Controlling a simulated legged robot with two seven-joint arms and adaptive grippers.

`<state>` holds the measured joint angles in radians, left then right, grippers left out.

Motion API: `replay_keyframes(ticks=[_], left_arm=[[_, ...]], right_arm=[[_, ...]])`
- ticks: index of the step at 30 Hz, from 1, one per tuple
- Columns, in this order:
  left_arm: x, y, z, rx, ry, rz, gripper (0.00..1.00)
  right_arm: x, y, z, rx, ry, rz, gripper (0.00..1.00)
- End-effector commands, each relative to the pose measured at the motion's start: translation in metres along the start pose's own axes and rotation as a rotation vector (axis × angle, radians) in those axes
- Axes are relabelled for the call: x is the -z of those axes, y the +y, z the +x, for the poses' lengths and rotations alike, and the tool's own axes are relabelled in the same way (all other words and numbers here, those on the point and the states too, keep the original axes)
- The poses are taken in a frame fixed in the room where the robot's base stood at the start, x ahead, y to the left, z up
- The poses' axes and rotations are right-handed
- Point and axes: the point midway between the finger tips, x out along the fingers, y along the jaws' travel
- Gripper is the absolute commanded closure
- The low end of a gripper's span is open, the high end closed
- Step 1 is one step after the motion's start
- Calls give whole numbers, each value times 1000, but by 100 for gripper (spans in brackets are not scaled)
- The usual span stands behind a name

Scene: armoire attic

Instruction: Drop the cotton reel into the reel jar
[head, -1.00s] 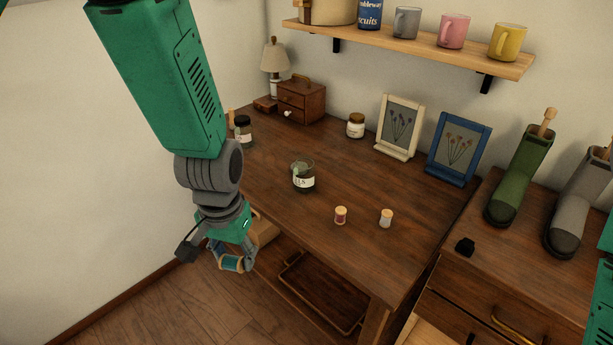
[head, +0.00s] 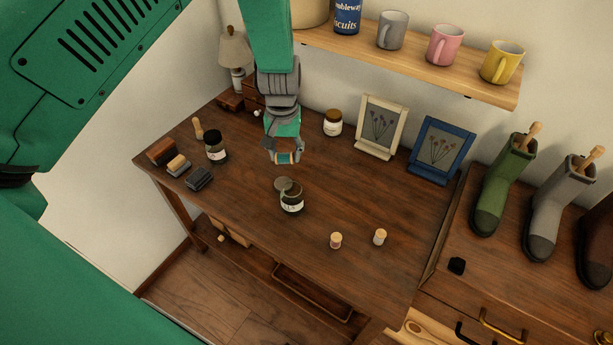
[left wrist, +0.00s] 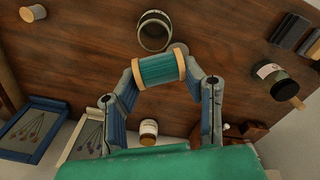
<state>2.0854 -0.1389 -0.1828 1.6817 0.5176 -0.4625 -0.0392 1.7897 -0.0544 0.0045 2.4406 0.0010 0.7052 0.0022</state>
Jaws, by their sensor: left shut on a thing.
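My left gripper (head: 286,157) is shut on a cotton reel with teal thread and pale wooden ends, above the table. The teal reel (left wrist: 158,70) lies crosswise between the two fingers in the left wrist view. The reel jar (head: 292,201) is glass with a white label and stands upright, below and in front of the gripper in the head view. Its open mouth shows in the left wrist view (left wrist: 154,32), just beyond the reel and apart from it. A greyish disc (head: 282,184) is by the jar's rim. My right gripper is not in view.
Two other reels (head: 336,240) (head: 380,236) stand right of the jar. A dark jar (head: 215,148) and several brushes or blocks (head: 199,178) lie left. A white-labelled jar (head: 333,123) and picture frames (head: 381,127) stand at the back. A shelf with mugs (head: 445,46) overhangs.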

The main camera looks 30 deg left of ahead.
Motion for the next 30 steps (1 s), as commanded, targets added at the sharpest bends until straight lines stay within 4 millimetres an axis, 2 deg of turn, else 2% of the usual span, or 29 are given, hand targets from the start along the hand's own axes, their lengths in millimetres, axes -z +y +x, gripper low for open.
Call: replay_keyframes(ticks=[5, 21, 30], left_arm=[[6, -7, 3, -5, -3, -14, 90], [8, -9, 59, -7, -4, -13, 90], [8, -9, 61, -8, -3, -13, 90]], right_arm=[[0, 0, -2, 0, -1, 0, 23], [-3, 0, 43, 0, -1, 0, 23], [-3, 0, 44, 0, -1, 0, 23]])
